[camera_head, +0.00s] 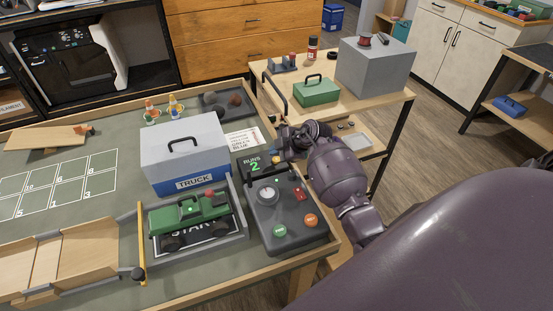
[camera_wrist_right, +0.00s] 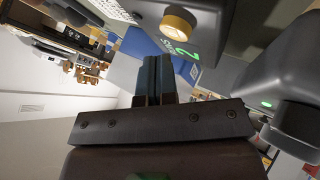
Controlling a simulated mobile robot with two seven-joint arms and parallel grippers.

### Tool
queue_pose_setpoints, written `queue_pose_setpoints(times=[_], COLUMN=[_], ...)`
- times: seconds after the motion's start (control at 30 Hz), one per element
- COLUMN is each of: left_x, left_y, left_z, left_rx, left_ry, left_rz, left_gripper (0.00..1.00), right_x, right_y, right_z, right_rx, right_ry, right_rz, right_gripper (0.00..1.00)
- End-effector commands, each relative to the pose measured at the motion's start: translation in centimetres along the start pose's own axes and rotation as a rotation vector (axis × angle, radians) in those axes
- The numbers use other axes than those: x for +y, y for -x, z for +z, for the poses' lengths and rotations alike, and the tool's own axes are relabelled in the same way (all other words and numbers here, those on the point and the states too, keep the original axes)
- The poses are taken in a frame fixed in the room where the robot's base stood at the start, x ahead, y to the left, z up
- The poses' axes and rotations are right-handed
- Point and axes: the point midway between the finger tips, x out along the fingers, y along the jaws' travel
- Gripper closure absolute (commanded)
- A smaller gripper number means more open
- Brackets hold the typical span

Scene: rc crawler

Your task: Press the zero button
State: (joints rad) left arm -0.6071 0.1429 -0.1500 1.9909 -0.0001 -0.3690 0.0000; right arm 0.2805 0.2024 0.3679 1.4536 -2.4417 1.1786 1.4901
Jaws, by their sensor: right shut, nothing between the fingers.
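A small yellow round button (camera_head: 276,160) sits beside the dark counter display (camera_head: 254,166), which reads "RUNS 2" in green. I take it to be the zero button, though I cannot read its label. In the right wrist view the yellow button (camera_wrist_right: 178,22) stands out from the dark housing, near the green digit 2 (camera_wrist_right: 180,50). My right gripper (camera_head: 278,150) is just behind the button in the head view. Its fingers (camera_wrist_right: 153,75) are shut and empty, with their tips apart from the button as far as I can see. My left gripper is out of view.
The grey control box (camera_head: 262,225) has a dial, a red switch, and green and orange buttons. A green truck (camera_head: 190,215) stands left of it. A grey "TRUCK" case (camera_head: 186,150) is behind. A side table with a green toolbox (camera_head: 316,92) stands beyond my right arm.

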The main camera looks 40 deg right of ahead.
Motion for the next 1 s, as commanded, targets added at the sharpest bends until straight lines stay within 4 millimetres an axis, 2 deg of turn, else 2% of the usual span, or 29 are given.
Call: queue_pose_setpoints(times=[1.0], left_x=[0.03], left_y=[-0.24], left_z=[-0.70], left_rx=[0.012], left_ry=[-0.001], left_rz=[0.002], left_gripper=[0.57], right_x=[-0.45], right_y=[-0.60], right_z=[0.45], right_rx=[0.000], right_ry=[0.000], right_rz=[0.000], right_gripper=[1.00])
